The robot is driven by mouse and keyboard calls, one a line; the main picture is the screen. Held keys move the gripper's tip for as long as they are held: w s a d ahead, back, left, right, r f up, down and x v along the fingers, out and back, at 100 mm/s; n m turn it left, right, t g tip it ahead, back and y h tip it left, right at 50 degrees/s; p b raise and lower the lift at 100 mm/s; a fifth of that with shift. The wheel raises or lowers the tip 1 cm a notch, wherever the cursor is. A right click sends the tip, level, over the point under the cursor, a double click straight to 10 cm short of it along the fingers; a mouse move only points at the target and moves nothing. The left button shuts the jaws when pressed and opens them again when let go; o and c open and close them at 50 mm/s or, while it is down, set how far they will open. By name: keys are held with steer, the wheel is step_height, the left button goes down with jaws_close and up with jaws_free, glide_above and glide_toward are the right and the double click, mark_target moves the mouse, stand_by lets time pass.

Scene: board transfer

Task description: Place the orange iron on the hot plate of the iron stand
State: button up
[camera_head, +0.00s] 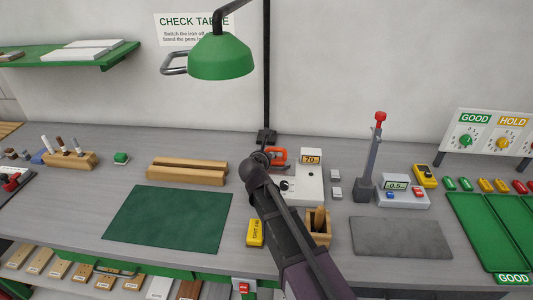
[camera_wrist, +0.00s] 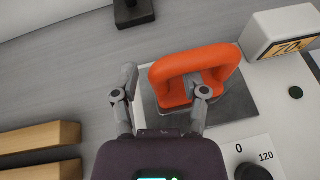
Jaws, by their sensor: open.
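The orange iron (camera_wrist: 222,60) sits on the grey hot plate (camera_wrist: 238,106) of the iron stand, its looped handle upward. In the head view, the iron (camera_head: 279,153) is at the back left of the white iron stand (camera_head: 310,182), partly hidden by my arm. My gripper (camera_wrist: 163,84) is open around the left end of the handle. One finger is left of the handle and the other overlaps the handle opening. I cannot tell whether either finger touches it. The gripper (camera_head: 262,157) is mostly hidden by my wrist in the head view.
A display reading 70 (camera_head: 311,159) stands at the back of the stand. A wooden block (camera_head: 187,171) lies to the left and a wooden holder (camera_head: 319,226) in front. A red-topped lever (camera_head: 370,160) stands right. The green mat (camera_head: 168,219) is bare.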

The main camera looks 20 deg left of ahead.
steer(key=p+v, duration=0.4)
steer(key=v, duration=0.6)
steer(key=shift+s+r, duration=0.25)
steer(key=shift+s, duration=0.05)
steer(key=shift+s+r, duration=0.15)
steer(key=shift+s, duration=0.4)
